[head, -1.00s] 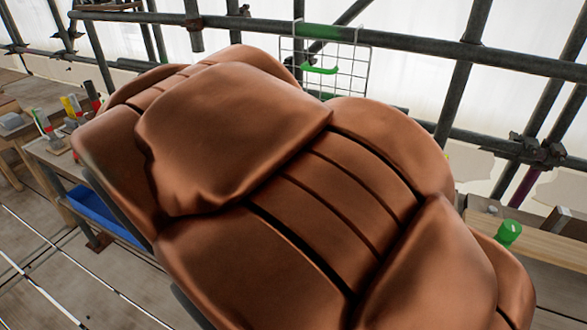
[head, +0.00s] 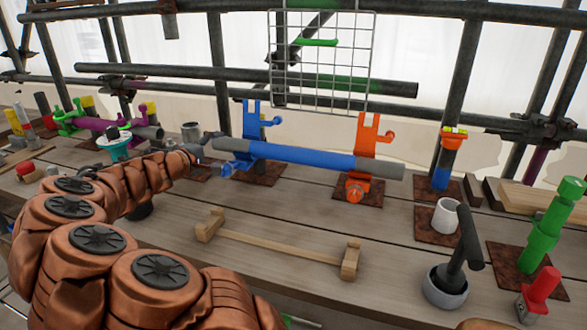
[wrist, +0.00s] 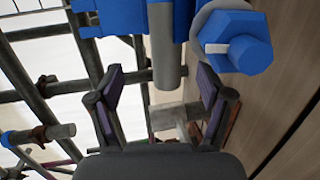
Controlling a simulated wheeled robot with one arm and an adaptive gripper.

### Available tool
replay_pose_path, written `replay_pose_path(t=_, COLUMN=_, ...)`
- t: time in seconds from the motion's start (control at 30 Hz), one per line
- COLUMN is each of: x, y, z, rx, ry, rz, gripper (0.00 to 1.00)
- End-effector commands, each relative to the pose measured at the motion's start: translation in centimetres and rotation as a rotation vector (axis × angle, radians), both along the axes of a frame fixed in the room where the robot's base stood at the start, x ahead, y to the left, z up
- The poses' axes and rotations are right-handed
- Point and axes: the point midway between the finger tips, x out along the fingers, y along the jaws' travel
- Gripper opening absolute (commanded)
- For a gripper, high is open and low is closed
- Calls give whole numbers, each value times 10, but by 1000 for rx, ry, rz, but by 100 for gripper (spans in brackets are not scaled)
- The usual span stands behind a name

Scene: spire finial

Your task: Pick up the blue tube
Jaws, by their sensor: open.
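The blue tube (head: 300,158) is a long tube with a blue middle and grey ends. It lies about level across a blue clamp (head: 247,124) on the left and an orange clamp (head: 369,140) on the right. My gripper (head: 197,147) is by the tube's left end, small and partly hidden in the head view. In the wrist view my gripper (wrist: 160,80) has its fingers apart, with the tube's grey end (wrist: 168,72) showing in the gap between them. The blue clamp's bolt head (wrist: 238,45) is close to the right finger. I see no finger touching the tube.
A wooden cradle (head: 275,248) lies on the bench in front of the tube. A dark-handled tool (head: 459,255), white cup (head: 445,217) and green post (head: 552,225) stand right. A teal-rimmed object (head: 115,142) stands left.

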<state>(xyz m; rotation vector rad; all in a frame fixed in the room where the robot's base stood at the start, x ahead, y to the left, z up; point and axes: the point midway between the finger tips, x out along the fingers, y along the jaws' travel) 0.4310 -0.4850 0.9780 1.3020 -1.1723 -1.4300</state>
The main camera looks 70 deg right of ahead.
Motion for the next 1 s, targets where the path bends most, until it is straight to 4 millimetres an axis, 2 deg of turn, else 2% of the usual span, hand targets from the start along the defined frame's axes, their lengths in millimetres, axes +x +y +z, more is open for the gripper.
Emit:
replay_pose_path(t=0.07, x=1, y=-3, z=-7, rx=-2, ry=7, rz=4, gripper=79)
replay_pose_path(t=0.57, x=2, y=-34, z=-14, rx=-2, ry=7, rz=7, gripper=79)
replay_pose_path(t=1.0, x=4, y=-75, z=-24, rx=-2, ry=6, rz=7, gripper=79)
